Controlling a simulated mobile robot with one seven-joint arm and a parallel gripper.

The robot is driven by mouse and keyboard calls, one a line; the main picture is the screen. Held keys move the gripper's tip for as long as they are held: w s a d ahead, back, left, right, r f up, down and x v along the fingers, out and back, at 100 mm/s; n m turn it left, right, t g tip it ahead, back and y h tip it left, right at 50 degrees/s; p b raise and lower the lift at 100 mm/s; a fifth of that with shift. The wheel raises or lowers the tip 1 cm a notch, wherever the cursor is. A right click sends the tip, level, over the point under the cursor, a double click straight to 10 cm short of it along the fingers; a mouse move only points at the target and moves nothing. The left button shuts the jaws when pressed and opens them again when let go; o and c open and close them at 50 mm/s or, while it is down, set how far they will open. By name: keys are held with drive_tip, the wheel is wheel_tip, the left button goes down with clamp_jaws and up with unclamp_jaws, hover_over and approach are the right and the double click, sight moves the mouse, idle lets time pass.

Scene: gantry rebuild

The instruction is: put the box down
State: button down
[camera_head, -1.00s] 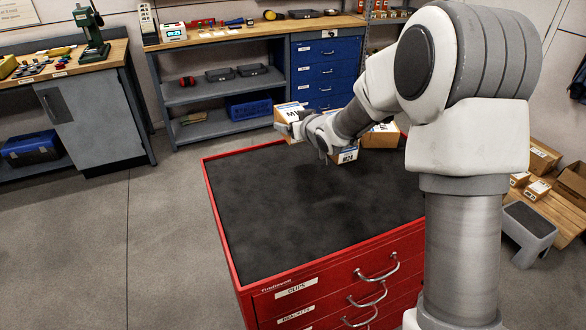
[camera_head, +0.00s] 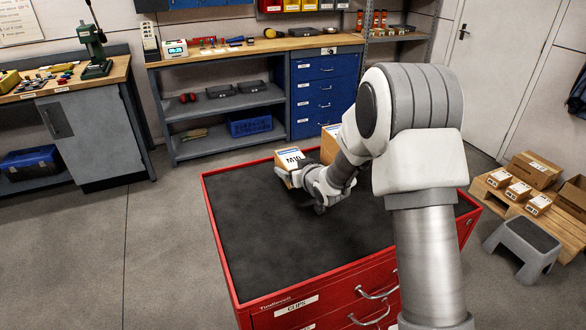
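A small cardboard box (camera_head: 280,174) with a white label reading M10 is at my gripper (camera_head: 296,181), over the far part of the black mat (camera_head: 260,240) on the red drawer cabinet. The gripper reaches it from its right, near side and seems shut on it; the fingers are partly hidden by the wrist. The box is roughly upright and low over the mat. I cannot tell whether its base touches.
Another cardboard box (camera_head: 329,146) stands just behind and right of it, partly hidden by my arm. The mat's left and near parts are clear. A grey step stool (camera_head: 523,243) and a pallet (camera_head: 490,196) with boxes are at right. A workbench (camera_head: 260,45) stands behind.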

drive_tip(key=shift+f+b, duration=0.25)
drive_tip(key=shift+b, duration=0.2)
drive_tip(key=shift+f, duration=0.2)
